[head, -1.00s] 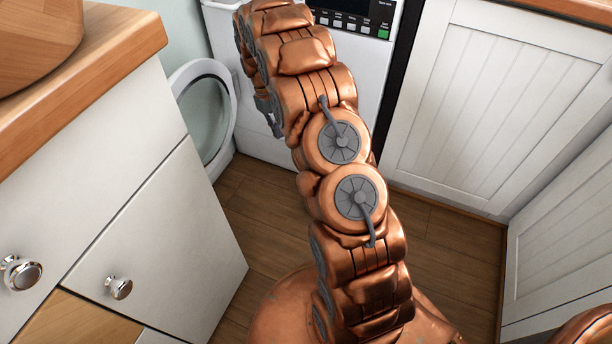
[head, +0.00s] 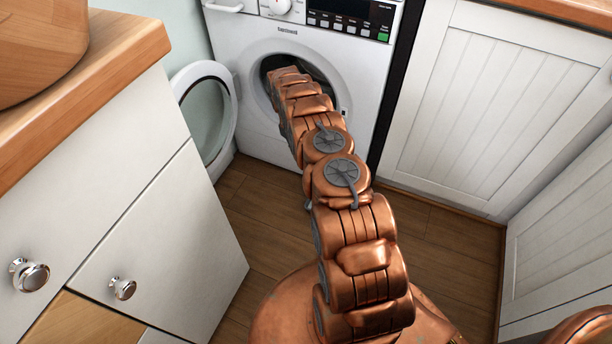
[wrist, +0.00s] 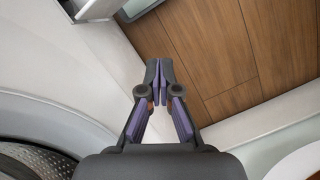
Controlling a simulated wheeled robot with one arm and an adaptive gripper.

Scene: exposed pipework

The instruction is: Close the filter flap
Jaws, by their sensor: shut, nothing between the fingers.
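My gripper (wrist: 158,80) shows in the wrist view with its fingers together and nothing between them. Its tips lie over the wooden floor and the white machine front in that picture; I cannot tell their height. In the head view my gripper is hidden by my arm, which reaches to the front of the white washing machine (head: 240,110). I cannot make out the filter flap in either view. My arm covers much of the machine's lower front. The grey drum opening (wrist: 35,160) is at the lower left of the wrist view.
The round machine door (head: 177,90) stands open on the left. A white drawer cabinet (head: 150,215) with a wooden top is at the near left. White panelled cabinets (head: 480,110) stand on the right. Bare wooden floor (head: 440,225) lies between.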

